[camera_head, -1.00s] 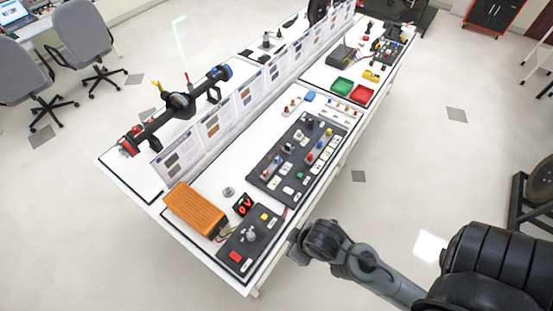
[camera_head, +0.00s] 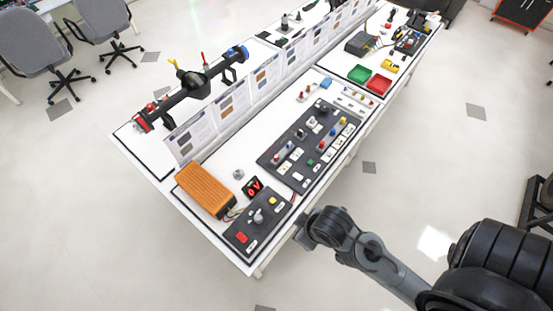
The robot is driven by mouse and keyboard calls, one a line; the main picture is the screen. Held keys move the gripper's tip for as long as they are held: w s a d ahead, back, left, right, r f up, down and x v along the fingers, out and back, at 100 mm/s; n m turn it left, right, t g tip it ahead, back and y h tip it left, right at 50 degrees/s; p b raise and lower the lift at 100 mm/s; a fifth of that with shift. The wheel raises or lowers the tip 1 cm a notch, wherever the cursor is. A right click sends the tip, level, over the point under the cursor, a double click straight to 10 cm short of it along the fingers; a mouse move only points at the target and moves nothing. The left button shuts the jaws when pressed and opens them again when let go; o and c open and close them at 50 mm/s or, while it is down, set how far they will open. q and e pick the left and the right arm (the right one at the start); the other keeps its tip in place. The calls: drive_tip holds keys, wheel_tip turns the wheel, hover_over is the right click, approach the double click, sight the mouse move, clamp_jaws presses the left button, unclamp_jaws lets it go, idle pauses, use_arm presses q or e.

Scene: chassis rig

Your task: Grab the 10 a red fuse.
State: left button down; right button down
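Small red parts show on the black fuse panel (camera_head: 290,170) in the middle of the bench, one near its lower left (camera_head: 276,158). More small coloured parts stand on the white strip (camera_head: 352,101) beyond the panel. They are too small to read any rating, so I cannot tell which is the 10 A red fuse. My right gripper (camera_head: 303,233) is off the bench's near edge, right of the control box and apart from the panel. Its fingers are too dark and small to tell open from shut. My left gripper is out of view.
Green (camera_head: 359,73) and red (camera_head: 379,84) trays lie farther back. Upright picture boards (camera_head: 232,104) divide the bench.

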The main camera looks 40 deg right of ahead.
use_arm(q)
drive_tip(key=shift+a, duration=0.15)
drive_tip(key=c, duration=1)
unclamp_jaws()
